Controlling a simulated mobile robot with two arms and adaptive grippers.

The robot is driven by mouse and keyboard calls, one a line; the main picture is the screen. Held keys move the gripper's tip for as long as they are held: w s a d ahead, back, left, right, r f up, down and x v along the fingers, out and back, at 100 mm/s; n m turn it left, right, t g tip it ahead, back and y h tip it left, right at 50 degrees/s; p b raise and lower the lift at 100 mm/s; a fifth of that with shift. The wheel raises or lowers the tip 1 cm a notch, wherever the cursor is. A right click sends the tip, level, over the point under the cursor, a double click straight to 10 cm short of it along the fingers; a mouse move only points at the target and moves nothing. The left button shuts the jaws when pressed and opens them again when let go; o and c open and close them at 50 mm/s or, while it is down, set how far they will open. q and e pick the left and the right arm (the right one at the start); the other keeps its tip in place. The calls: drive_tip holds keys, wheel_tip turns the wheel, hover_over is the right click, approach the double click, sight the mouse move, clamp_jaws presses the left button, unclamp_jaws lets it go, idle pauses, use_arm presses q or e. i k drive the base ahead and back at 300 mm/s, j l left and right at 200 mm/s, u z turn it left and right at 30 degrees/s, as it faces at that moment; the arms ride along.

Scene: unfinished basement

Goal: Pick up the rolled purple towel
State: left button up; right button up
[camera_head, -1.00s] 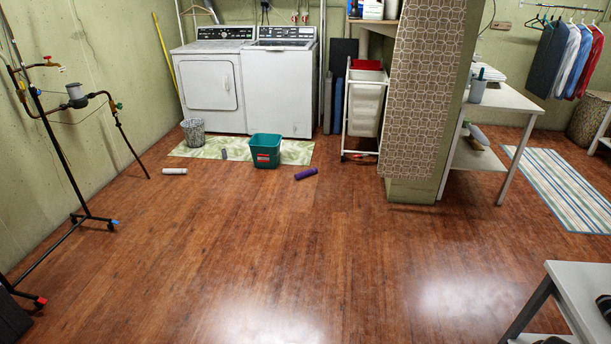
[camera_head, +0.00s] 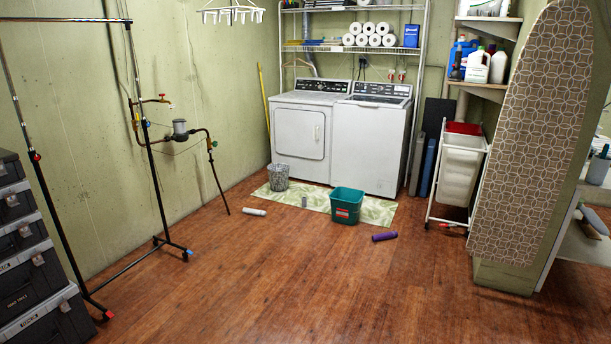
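The rolled purple towel (camera_head: 384,236) lies on the wooden floor near the middle of the head view. It is just right of the green bin and off the right end of the patterned mat. Nothing covers it. Neither of my grippers shows in the head view, so I cannot see their state.
A green bin (camera_head: 346,206) and a wire basket (camera_head: 278,177) stand on the mat (camera_head: 391,212) before the washer (camera_head: 371,145) and dryer (camera_head: 301,136). A white roll (camera_head: 254,212) lies left. A garment rack (camera_head: 161,200) and ironing board (camera_head: 531,130) flank the clear floor.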

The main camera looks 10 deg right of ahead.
sight(392, 234)
drive_tip(key=i+l+z, duration=0.3)
drive_tip(key=i, duration=0.3)
drive_tip(key=i+l+z, duration=0.35)
drive_tip(key=i, duration=0.3)
drive_tip(key=i+z, duration=0.3)
drive_tip(key=i, duration=2.65)
